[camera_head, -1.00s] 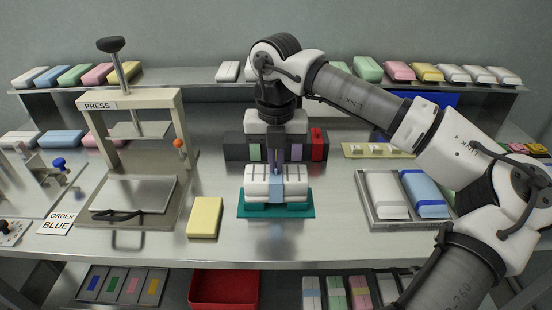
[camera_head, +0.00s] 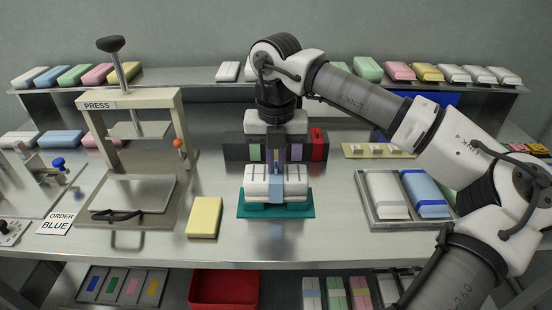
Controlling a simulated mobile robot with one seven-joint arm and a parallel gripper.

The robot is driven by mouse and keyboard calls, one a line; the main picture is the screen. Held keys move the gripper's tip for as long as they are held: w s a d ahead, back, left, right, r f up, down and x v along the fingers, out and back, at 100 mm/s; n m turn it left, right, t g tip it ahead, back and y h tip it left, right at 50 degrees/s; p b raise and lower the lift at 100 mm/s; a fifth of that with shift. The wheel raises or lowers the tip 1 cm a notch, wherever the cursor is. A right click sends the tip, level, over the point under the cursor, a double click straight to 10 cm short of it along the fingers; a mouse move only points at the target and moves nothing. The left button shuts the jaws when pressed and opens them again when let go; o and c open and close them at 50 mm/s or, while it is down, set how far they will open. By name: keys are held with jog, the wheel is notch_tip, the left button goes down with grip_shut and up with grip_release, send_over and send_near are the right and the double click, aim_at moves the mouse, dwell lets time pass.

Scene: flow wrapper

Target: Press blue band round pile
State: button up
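A white pile (camera_head: 258,190) lies on a teal stand (camera_head: 276,211) in the middle of the bench. A light blue band (camera_head: 275,190) runs over the top and down the front of the pile at its middle. Its back and underside are hidden. My gripper (camera_head: 277,160) points down just above the band at the pile's top. I see nothing held. Whether the fingertips touch the band cannot be told.
A dark rack (camera_head: 237,147) with coloured bands stands right behind the pile. A tray (camera_head: 377,222) of white and blue packs is at right. A card (camera_head: 56,222) reads ORDER BLUE.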

jog(key=shift+o, duration=1.2)
jog(key=shift+f, duration=0.1)
notch_tip(320, 180, up, 14)
jog(key=shift+f, duration=0.15)
